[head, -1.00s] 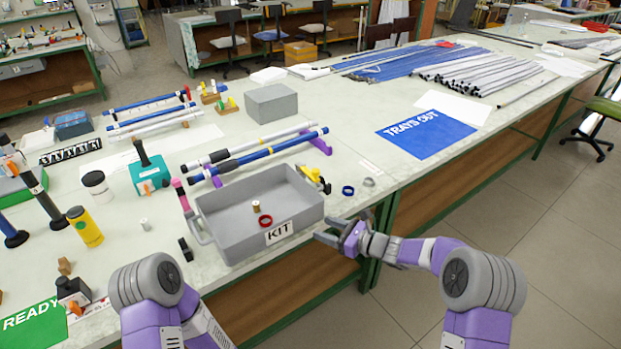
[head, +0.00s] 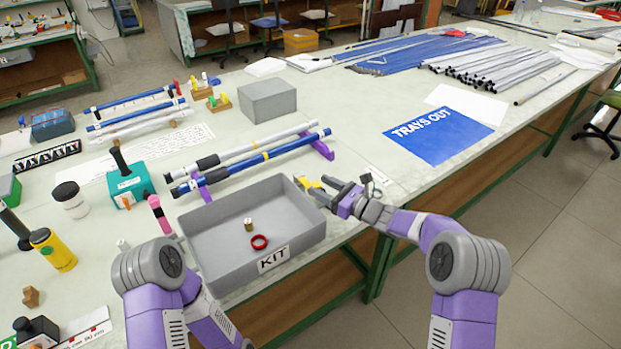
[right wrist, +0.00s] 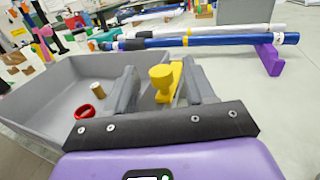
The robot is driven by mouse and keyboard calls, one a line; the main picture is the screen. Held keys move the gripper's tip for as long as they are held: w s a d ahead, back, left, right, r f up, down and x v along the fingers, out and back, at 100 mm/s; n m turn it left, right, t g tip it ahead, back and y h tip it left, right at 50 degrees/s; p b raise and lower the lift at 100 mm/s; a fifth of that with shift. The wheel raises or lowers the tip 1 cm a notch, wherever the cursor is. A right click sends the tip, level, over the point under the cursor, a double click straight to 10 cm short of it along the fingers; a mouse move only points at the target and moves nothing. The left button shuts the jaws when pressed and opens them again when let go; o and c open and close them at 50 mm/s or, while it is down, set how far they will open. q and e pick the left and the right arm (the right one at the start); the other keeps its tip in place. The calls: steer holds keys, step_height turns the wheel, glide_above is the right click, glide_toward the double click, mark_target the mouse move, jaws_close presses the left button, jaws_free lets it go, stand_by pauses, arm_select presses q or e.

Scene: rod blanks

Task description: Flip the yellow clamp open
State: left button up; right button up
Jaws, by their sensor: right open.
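The yellow clamp (head: 316,187) is at the right wall of the grey KIT tray (head: 205,258). In the right wrist view the clamp (right wrist: 162,78) shows a round yellow knob and an upright yellow part beside it. My right gripper (head: 328,190) is open, with its fingers reaching to the clamp from the right. In the wrist view the clamp stands between the two grey fingers (right wrist: 160,88). I cannot tell whether they touch it, and its lower part is hidden. My left gripper is out of view; only my left arm shows.
A red ring (head: 259,242) and a small tan cylinder (head: 248,224) lie in the tray. A blue rod (head: 260,158) and a white rod rest on purple holders behind it. A pink-topped item (head: 157,212) stands at the tray's left. The TRAYS OUT mat (head: 445,135) is clear.

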mark_target(308, 182)
steer(key=shift+b+x, duration=0.4)
steer(key=shift+x, duration=2)
steer(key=shift+f, duration=0.1)
jaws_close()
